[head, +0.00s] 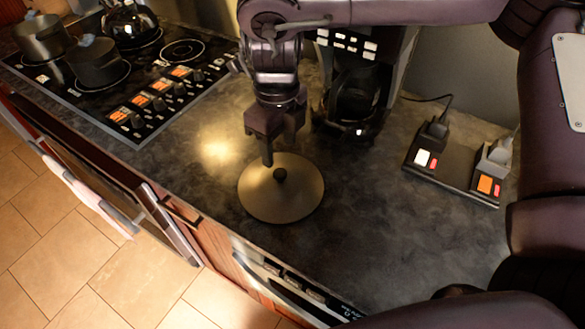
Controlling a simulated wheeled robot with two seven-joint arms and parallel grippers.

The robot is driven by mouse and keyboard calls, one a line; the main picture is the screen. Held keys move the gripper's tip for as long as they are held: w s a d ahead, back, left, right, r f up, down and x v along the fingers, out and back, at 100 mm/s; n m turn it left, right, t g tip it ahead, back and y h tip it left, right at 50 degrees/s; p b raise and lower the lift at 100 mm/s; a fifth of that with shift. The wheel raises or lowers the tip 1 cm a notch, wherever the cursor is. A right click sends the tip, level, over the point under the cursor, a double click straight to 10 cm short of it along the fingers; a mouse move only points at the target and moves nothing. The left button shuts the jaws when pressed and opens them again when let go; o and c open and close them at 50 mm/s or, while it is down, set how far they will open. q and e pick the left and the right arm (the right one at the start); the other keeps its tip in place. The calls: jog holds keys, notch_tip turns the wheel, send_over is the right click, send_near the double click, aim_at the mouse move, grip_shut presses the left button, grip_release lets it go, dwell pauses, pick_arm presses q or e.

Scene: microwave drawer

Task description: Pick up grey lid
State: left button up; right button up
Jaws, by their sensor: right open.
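The grey lid (281,199) is a round, flat disc with a small dark knob (280,174) at its centre. It lies on the dark countertop near the front edge, in the middle of the head view. My right gripper (268,160) points down over the lid's far part, its fingertips close to the knob on the far side. It is open and holds nothing. I cannot tell whether a fingertip touches the lid or knob. My left gripper is not in the head view.
A black coffee maker (356,95) stands behind the lid, close to my right gripper. A stove (140,65) with pots and a kettle is at left. A black power strip (455,172) with plugs lies at right. The counter between lid and strip is clear.

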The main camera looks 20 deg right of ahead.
aim_at(280, 172)
notch_tip(280, 172, down, 2)
jog(key=shift+s+a+f+p, duration=0.1)
jog(key=shift+s+f+p, duration=0.1)
jog(key=shift+p, duration=0.15)
jog(key=f, duration=0.1)
jog(key=f+p, duration=0.1)
jog(key=f, duration=0.2)
jog(key=shift+w+f, duration=0.25)
jog(key=shift+w, duration=0.05)
jog(key=shift+f, duration=0.25)
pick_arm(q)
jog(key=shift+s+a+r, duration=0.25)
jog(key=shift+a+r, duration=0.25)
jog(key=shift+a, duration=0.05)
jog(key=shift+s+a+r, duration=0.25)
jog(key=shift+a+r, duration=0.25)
pick_arm(e)
grip_shut()
